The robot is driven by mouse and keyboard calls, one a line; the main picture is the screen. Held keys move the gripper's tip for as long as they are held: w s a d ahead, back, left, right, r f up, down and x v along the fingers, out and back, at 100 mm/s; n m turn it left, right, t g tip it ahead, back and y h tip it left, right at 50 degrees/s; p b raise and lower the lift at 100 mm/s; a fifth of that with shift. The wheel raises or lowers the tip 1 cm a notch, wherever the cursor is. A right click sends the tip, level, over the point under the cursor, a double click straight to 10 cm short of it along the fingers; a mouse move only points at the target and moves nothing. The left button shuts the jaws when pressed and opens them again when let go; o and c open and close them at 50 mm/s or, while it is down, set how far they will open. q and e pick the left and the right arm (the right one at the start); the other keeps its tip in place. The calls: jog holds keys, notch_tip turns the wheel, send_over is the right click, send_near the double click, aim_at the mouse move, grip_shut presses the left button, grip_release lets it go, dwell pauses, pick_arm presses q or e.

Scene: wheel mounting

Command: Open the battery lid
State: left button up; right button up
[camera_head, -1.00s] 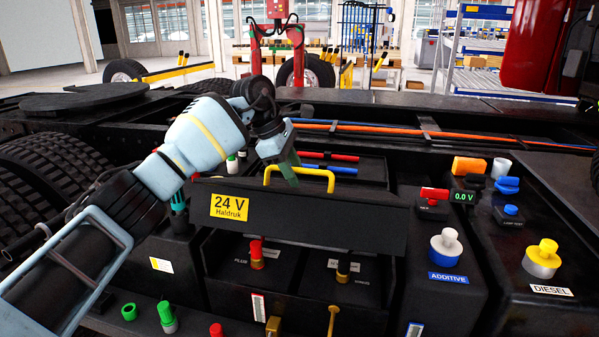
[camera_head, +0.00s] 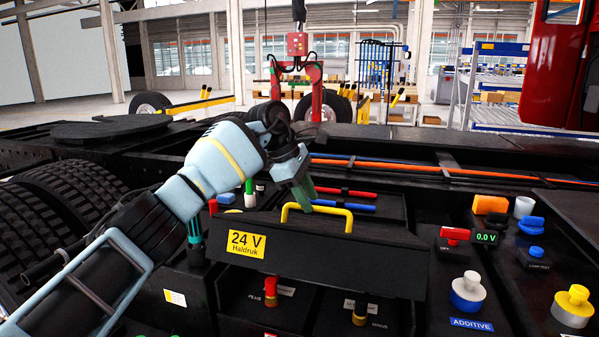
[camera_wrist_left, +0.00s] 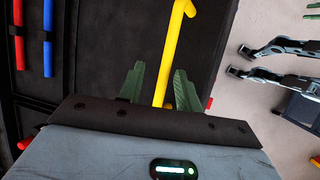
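The battery lid (camera_head: 330,252) is a dark panel with a yellow "24 V Haldruk" label (camera_head: 246,244) and a yellow bar handle (camera_head: 349,220). The battery box under its front edge is exposed, with a red terminal (camera_head: 271,292) and a dark, brass-coloured terminal (camera_head: 360,308). My left gripper (camera_head: 309,200) is at the left part of the handle. In the left wrist view, the handle (camera_wrist_left: 173,45) passes between the green fingers of my left gripper (camera_wrist_left: 158,80). They stand apart, with a clear gap on the handle's left. My right gripper is not in view.
Red and blue rods (camera_head: 347,207) lie in a tray behind the lid. To the right are the additive cap (camera_head: 468,292), the yellow diesel cap (camera_head: 573,304) and a 0.0 V display (camera_head: 486,238). A large tyre (camera_head: 50,215) is at left.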

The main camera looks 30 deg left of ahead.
pick_arm(q)
jog(key=r, duration=0.1)
jog(key=a+r, duration=0.1)
jog(key=r, duration=0.1)
jog(key=a+r, duration=0.1)
jog(key=r, duration=0.1)
jog(key=shift+w+a+r+b, duration=0.15)
jog(key=shift+w+a+b, duration=0.1)
jog(key=shift+w+b, duration=0.15)
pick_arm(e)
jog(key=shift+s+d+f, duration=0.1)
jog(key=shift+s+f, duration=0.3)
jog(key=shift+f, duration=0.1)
